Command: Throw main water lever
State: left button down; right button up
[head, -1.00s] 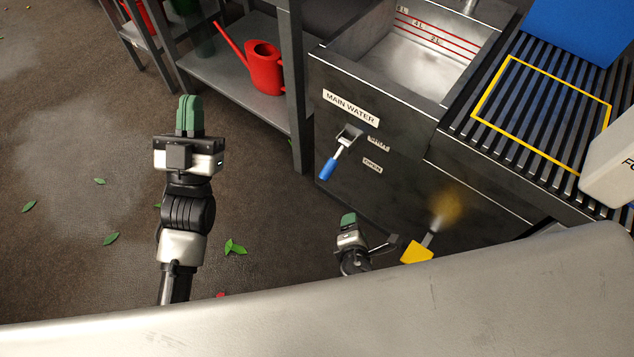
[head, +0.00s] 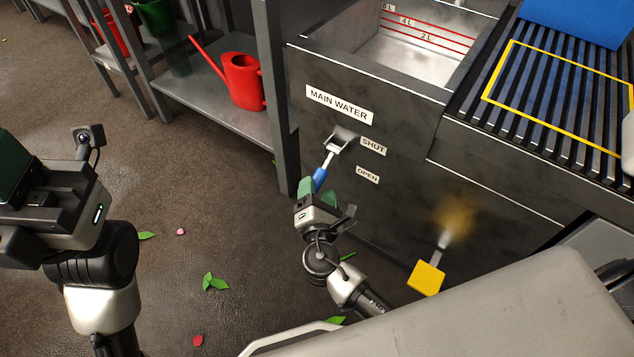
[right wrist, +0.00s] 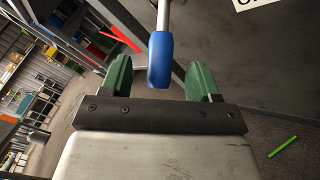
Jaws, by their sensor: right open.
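The main water lever has a metal shaft and a blue handle (head: 320,178). It slants down to the left from its bracket on the dark sink cabinet, beneath the MAIN WATER label (head: 339,104). SHUT (head: 373,147) and OPEN (head: 367,175) labels sit to its right. My right gripper (head: 306,189) is at the handle's lower end. In the right wrist view the blue handle (right wrist: 161,58) lies between the spread green fingers, with gaps on both sides. My left gripper (head: 14,168) is at the left edge, partly cut off; its jaw opening is unclear.
The sink basin (head: 405,57) is above the lever, with a slatted rack (head: 540,110) to its right. A yellow-ended lever (head: 426,277) is low on the right. A red watering can (head: 242,82) stands on a shelf at left. Leaves and petals lie on the floor.

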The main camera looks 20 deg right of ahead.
aim_at(322, 172)
jog(key=shift+b+x, duration=0.3)
jog(key=shift+x, duration=1.45)
grip_shut()
